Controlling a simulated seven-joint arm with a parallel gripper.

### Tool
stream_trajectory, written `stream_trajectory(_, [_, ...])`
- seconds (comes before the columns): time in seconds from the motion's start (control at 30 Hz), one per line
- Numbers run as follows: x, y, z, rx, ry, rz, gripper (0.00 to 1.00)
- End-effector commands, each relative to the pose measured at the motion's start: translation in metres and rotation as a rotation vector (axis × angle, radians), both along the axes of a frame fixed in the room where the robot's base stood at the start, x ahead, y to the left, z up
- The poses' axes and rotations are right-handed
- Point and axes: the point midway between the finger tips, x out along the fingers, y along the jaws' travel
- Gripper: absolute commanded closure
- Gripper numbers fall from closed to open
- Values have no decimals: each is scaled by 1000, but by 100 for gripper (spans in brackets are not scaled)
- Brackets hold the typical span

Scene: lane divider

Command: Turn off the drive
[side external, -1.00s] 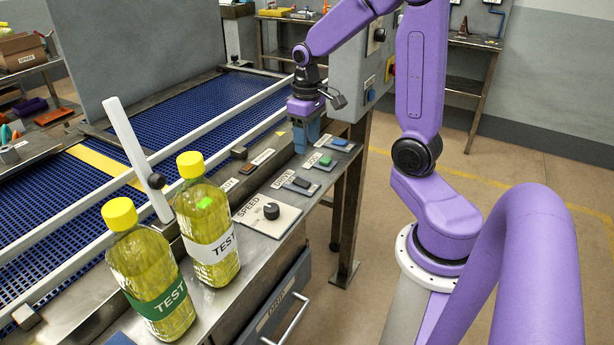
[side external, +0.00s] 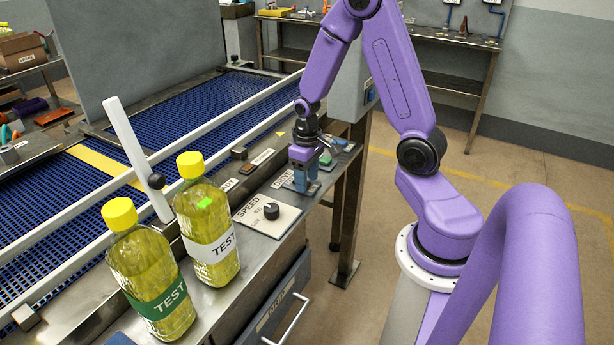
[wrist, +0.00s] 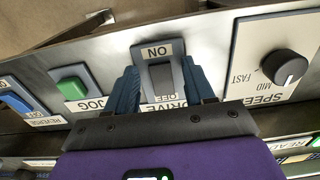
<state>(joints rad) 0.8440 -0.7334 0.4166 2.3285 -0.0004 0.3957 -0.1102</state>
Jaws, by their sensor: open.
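Which end is pressed in, I cannot tell. My gripper (wrist: 161,72) is open, with one blue finger on each side of the switch plate. In the side external view my gripper (side external: 302,180) is low over the control strip at the DRIVE plate, and its fingers mostly hide the switch. Whether the fingers touch the panel is unclear.
The SPEED knob (side external: 271,211) is on the near side of the switch. Two TEST bottles, one white-labelled (side external: 212,244) and one green-labelled (side external: 155,280), stand nearer the camera.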

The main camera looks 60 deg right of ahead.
Motion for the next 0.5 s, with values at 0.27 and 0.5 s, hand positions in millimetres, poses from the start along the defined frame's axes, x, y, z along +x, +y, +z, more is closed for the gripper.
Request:
stream_trajectory(0.27, [0,0,0,0,0,0,79])
stream_trajectory(0.5, [1,0,0,0,7,0,100])
